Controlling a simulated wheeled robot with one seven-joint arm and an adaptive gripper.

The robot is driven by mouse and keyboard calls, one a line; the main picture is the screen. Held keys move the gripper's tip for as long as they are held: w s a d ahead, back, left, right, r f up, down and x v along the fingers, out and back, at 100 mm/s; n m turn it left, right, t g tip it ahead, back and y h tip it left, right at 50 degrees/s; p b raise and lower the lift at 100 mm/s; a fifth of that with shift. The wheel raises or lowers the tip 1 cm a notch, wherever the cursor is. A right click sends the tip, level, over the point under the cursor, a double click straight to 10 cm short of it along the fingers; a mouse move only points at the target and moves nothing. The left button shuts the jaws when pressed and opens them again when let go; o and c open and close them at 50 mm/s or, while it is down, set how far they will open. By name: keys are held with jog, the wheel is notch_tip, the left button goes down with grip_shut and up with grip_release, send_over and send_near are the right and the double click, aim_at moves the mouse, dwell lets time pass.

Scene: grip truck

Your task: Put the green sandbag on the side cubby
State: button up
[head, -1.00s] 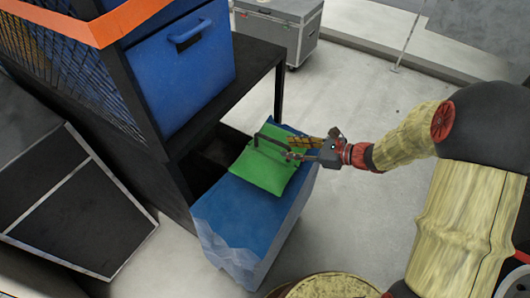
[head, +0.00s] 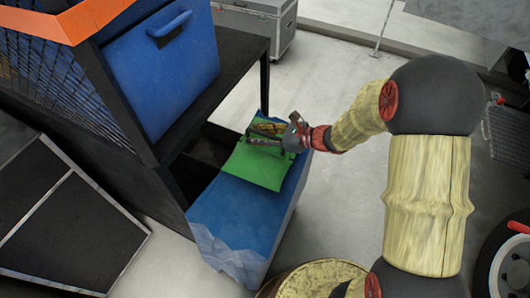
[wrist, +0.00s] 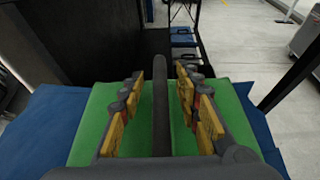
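The green sandbag (head: 252,173) lies on top of a blue-covered block (head: 230,215) beside the black rack. My gripper (head: 268,138) is over the bag's far part, reaching in from the right. In the wrist view the green sandbag (wrist: 92,135) spreads beneath my gripper (wrist: 158,85). Its two yellow-padded fingers stand apart, with the bag's dark strap handle (wrist: 161,120) running between them. Gaps show on both sides of the handle. A dark opening (head: 208,150), which looks like the side cubby, lies under the rack's shelf to the left of the bag; its inside is mostly in shadow.
The black rack shelf (head: 235,85) overhangs the opening, with a thin post near the bag. A blue bin (head: 165,75) sits on it. A grey case (head: 265,25) stands behind. A round drum top (head: 315,280) is at the front. Open floor lies to the right.

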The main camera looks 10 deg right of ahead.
jog(key=shift+x, duration=0.75)
jog(key=shift+w+r, duration=0.1)
jog(key=shift+c, duration=0.2)
jog(key=c, duration=0.7)
grip_shut()
jog(key=shift+w+r, duration=0.1)
jog(key=shift+r, duration=0.1)
